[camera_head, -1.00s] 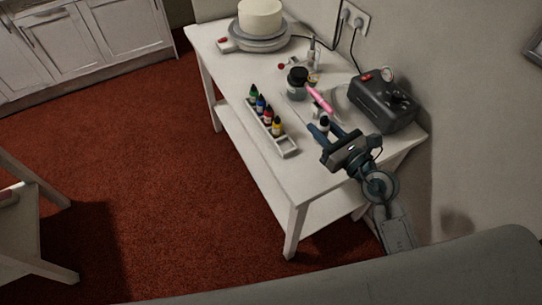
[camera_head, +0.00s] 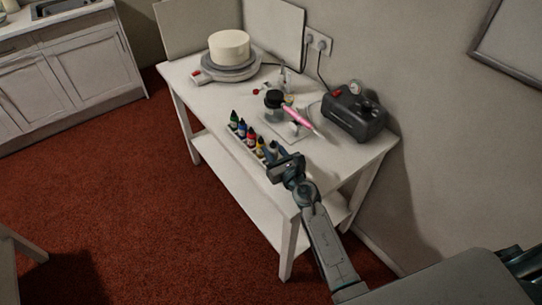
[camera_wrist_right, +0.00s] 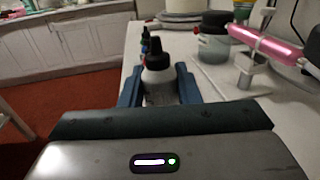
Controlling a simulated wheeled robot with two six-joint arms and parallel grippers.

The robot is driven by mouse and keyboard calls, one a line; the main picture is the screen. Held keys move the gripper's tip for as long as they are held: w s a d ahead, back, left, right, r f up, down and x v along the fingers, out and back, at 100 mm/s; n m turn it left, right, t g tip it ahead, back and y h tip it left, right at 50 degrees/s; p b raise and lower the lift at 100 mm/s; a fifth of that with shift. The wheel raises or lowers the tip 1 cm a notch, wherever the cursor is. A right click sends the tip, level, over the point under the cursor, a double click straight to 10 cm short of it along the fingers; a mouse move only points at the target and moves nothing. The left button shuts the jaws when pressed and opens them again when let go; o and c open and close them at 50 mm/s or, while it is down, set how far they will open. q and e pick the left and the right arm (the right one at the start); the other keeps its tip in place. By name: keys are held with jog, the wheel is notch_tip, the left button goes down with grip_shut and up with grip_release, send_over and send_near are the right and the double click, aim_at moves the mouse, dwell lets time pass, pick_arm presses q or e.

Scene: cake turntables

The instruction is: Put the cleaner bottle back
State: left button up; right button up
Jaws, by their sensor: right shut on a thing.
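The cleaner bottle (camera_wrist_right: 158,82) has a dark cap and a pale body and stands upright between the fingers of my right gripper (camera_wrist_right: 159,92). In the head view the bottle (camera_head: 273,146) is small and partly hidden by that gripper (camera_head: 275,157). It is at the near end of the white bottle rack (camera_head: 253,158), in line with the yellow (camera_head: 260,146), red (camera_head: 251,138), blue (camera_head: 242,130) and green (camera_head: 234,120) bottles. I cannot tell whether its base is in the rack or above it. My left gripper is not in view.
A pink airbrush (camera_head: 300,119) and a dark-lidded jar (camera_head: 273,107) are beyond the rack. A dark compressor (camera_head: 354,115) stands at the wall side. A cake (camera_head: 229,47) sits on a turntable (camera_head: 229,66) at the far end. The table's front right corner is mostly clear.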

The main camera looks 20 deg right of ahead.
jog(key=shift+w+f, duration=0.1)
jog(key=shift+w, duration=0.25)
jog(key=f+b, duration=0.2)
jog(key=f, duration=0.1)
jog(key=shift+w+a+b, duration=0.1)
jog(key=shift+w+b, duration=0.2)
jog(key=shift+w, duration=0.05)
jog(key=shift+f, duration=0.3)
jog(key=shift+f+b, duration=0.15)
jog(key=shift+b, duration=0.15)
jog(key=o, duration=0.7)
